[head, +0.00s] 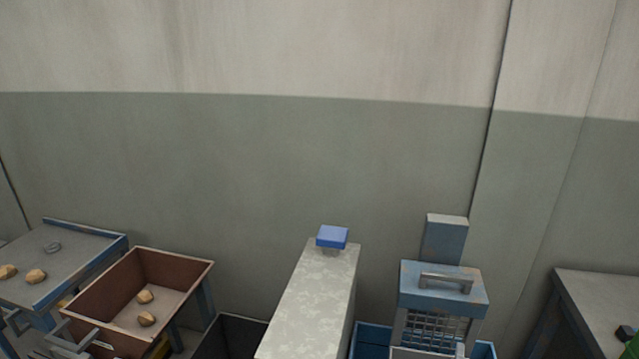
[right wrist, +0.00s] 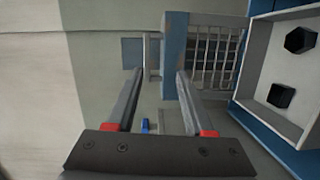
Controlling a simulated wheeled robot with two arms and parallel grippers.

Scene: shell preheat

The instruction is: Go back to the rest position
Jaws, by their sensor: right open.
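My right gripper (right wrist: 160,72) is open in the right wrist view, its two grey fingers apart. A thin pale upright bar (right wrist: 147,55) shows between the fingertips; I cannot tell its distance or whether the fingers touch it. Nothing is visibly gripped. In the head view, a blue machine with a mesh front (head: 435,325) has a grey handle (head: 445,283) on its lid. The mesh (right wrist: 217,55) also shows in the right wrist view. I cannot make out either gripper in the head view, and my left gripper shows in neither view.
A grey column (head: 312,300) with a blue block (head: 332,236) stands left of the machine. A brown bin (head: 180,268) and blue-edged tray (head: 85,262) hold tan lumps. A grey table (head: 600,290) stands right. A white tray (right wrist: 258,65) holds dark pieces.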

